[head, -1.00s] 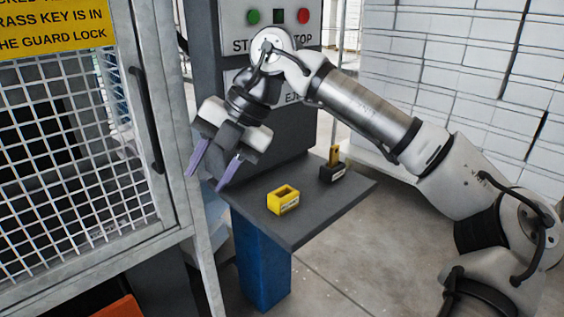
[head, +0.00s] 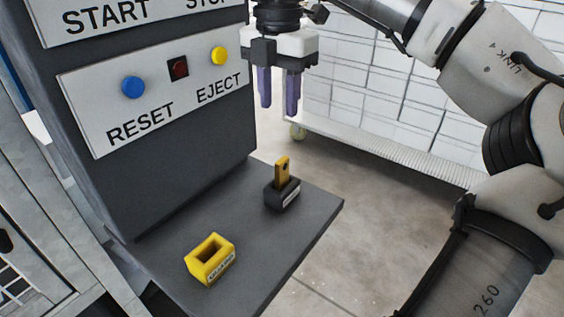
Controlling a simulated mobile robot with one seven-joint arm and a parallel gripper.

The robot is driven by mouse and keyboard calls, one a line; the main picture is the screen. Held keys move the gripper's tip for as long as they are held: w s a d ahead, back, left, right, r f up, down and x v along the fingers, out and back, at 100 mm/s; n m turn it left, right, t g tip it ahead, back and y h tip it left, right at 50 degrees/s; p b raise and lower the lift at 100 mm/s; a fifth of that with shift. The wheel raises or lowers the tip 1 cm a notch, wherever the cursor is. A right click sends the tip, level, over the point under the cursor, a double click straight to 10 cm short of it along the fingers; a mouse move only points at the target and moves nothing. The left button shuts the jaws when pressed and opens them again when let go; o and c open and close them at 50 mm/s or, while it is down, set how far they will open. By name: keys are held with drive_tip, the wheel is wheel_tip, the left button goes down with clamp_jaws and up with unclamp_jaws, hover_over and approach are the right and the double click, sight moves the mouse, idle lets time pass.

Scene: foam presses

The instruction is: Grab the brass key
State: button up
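The brass key (head: 282,170) stands upright in a small black holder (head: 283,194) on the grey shelf, near its right corner. The holder has a white label on its front. My gripper (head: 279,106) points downward in the head view, above the key in the picture and apart from it. Its two purple fingers are spread with a gap between them, and nothing shows between them.
A yellow open-topped block (head: 210,260) with a label sits on the shelf (head: 250,240), left of the holder. The control panel (head: 160,90) with RESET and EJECT buttons rises behind it at left. A white rack of boxes (head: 400,130) stands behind.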

hover_over(282, 160)
drive_tip(key=f, duration=0.8)
drive_tip(key=shift+s+a, duration=0.2)
drive_tip(key=shift+a, duration=0.05)
drive_tip(key=shift+w+d+f+p, duration=0.15)
drive_tip(key=shift+f+p, duration=0.3)
drive_tip(key=shift+f, duration=1)
drive_tip(key=shift+w+d+f+p, duration=0.1)
drive_tip(key=shift+f+p, duration=0.3)
drive_tip(key=shift+f, duration=1)
clamp_jaws()
